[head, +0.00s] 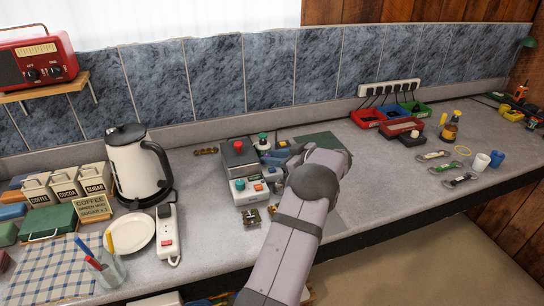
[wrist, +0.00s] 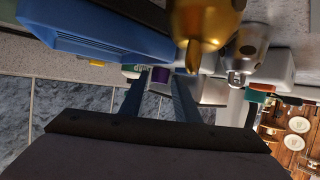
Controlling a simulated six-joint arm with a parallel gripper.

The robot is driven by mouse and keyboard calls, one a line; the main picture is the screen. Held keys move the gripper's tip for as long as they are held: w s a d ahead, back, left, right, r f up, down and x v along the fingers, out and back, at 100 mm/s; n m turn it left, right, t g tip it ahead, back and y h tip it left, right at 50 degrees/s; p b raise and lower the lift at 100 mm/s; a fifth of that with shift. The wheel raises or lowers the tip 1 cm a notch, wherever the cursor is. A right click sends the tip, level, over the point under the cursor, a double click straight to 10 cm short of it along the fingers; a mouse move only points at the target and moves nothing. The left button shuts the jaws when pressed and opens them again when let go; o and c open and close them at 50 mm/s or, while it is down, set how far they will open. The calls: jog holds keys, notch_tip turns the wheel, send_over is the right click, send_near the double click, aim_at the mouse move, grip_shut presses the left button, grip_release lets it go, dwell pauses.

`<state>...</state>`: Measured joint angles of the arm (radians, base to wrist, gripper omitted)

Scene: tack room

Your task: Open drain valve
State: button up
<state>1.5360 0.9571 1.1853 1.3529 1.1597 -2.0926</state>
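My gripper (wrist: 160,72) shows in the wrist view with two dark fingers apart and a gap between them. Nothing is clearly held; a purple patch shows through the gap. A rounded brass fitting (wrist: 205,22) with a narrow tip is close to the camera, above the fingers in the picture. A silver fitting (wrist: 246,50) is beside it. A blue body (wrist: 95,30) is at upper left. I cannot tell which part is the drain valve. In the head view, my arm reaches over the bench beside a grey unit (head: 243,184) with coloured knobs, and my wrist hides part of that area.
A kettle (head: 135,165), a white power strip (head: 167,235) and a plate (head: 131,234) stand left of the unit. Red, blue and green bins (head: 415,109) are at the back right. The tiled wall (head: 270,75) runs behind. Some bare counter (head: 380,170) lies right of my arm.

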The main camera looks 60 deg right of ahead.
grip_shut()
